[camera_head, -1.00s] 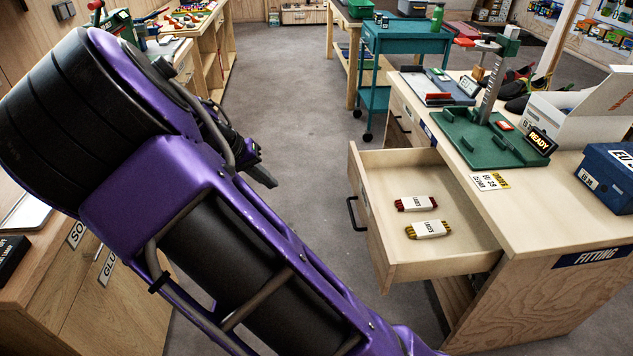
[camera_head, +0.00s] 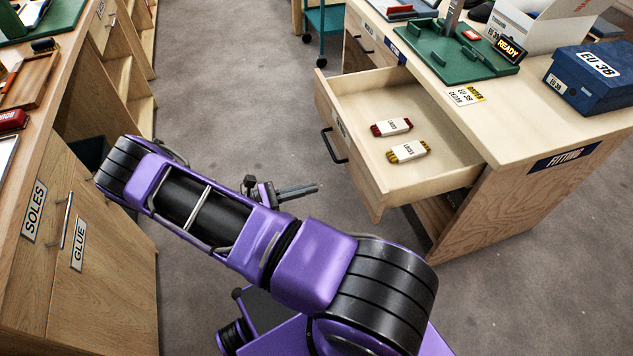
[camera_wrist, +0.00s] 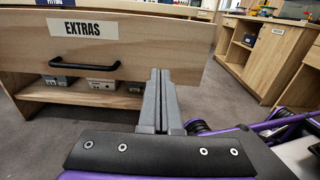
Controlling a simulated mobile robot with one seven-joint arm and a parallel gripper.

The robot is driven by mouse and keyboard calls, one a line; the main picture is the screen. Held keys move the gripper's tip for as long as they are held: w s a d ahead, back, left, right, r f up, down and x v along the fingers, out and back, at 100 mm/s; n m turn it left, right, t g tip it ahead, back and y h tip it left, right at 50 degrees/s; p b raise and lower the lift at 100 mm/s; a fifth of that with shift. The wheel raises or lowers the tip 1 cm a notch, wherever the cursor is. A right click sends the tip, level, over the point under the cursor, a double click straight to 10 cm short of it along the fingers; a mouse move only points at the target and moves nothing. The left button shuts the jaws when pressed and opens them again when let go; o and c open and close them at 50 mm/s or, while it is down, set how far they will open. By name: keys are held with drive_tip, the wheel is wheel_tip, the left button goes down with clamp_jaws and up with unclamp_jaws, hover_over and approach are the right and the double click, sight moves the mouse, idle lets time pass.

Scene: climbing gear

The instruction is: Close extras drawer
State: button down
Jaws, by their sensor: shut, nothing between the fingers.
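The extras drawer (camera_head: 350,164) is pulled well out of the fitting bench and holds two banded bundles of laces, one red (camera_head: 391,127) and one yellow (camera_head: 408,151). Its black bar handle (camera_head: 333,146) is on the front face. In the wrist view, the drawer front (camera_wrist: 150,45) with its EXTRAS label stands ahead, and the handle (camera_wrist: 84,65) is left of my fingers. My gripper (camera_head: 316,188) is shut and empty, pointing at the drawer front's right part in the wrist view (camera_wrist: 159,75). A gap shows between fingertips and drawer in the head view.
The fitting bench top (camera_head: 540,128) carries a green measuring device (camera_head: 460,50) and a blue shoe box (camera_head: 592,78). A wooden cabinet (camera_head: 100,260) labelled SOLES and GLUE stands at left. Grey floor (camera_head: 235,90) lies clear between them. A teal trolley (camera_head: 325,20) stands at the back.

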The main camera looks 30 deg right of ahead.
sight(362, 175)
drive_tip(key=x, duration=1.2)
drive_tip(key=shift+d+p, duration=0.15)
drive_tip(key=shift+p, duration=0.15)
drive_tip(key=shift+s, duration=0.1)
